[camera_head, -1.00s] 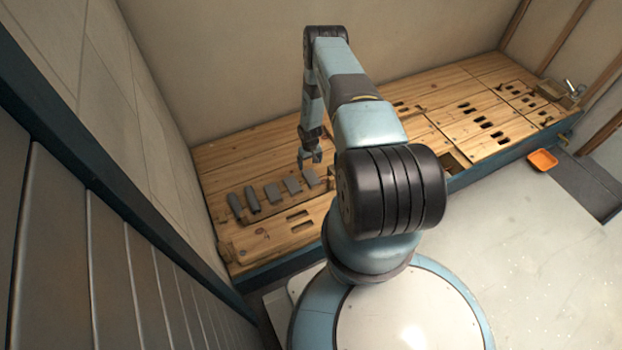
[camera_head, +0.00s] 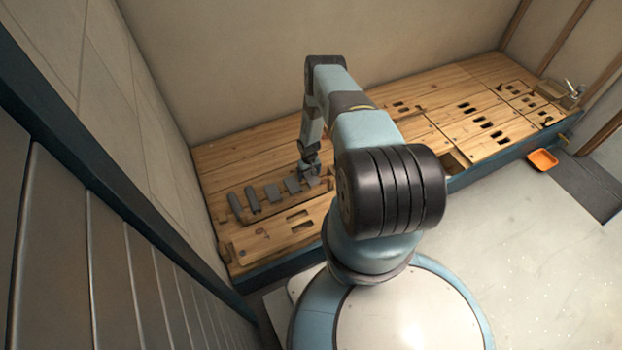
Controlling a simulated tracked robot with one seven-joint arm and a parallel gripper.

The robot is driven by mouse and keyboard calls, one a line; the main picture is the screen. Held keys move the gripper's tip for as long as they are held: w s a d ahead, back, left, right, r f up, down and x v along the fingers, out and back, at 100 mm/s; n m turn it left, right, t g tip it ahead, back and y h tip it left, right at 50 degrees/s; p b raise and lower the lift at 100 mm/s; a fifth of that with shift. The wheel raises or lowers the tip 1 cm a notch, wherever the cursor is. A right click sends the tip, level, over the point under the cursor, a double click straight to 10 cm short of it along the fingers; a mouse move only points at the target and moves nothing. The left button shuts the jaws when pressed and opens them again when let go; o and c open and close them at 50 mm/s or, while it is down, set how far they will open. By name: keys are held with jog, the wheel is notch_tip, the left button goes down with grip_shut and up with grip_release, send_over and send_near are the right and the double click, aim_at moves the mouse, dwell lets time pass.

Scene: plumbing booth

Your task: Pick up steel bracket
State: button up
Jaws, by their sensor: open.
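Several grey metal pieces lie in a row on the wooden bench (camera_head: 250,245). The rightmost flat grey piece (camera_head: 313,182), which may be the steel bracket, is partly hidden by my gripper (camera_head: 308,174). My gripper points down right at this piece, with its jaws open. I cannot tell whether the fingers touch it. Left of it lie another flat grey piece (camera_head: 293,185), a further grey piece (camera_head: 272,193) and two longer grey pieces (camera_head: 252,199) (camera_head: 235,205).
Slots (camera_head: 298,219) are cut in the bench front of the row. A side wall stands close on the left. An orange tray (camera_head: 542,160) lies on the floor at the right. A faucet (camera_head: 574,88) stands at the bench's far right end.

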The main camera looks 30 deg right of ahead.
jog(key=shift+c, duration=0.2)
jog(key=c, duration=1.2)
jog(key=shift+r, duration=0.1)
notch_tip(320, 180, up, 10)
notch_tip(320, 180, up, 22)
send_over(309, 173)
jog(key=w+a, duration=0.4)
jog(key=a, duration=0.3)
jog(key=s+a+r, duration=0.2)
jog(key=r, duration=0.4)
jog(key=s+a+r, duration=0.2)
jog(key=a+r, duration=0.1)
jog(key=r, duration=0.4)
jog(key=s+a+r, duration=0.2)
jog(key=a+r, duration=0.1)
jog(key=r, duration=0.3)
jog(key=shift+s+r, duration=0.25)
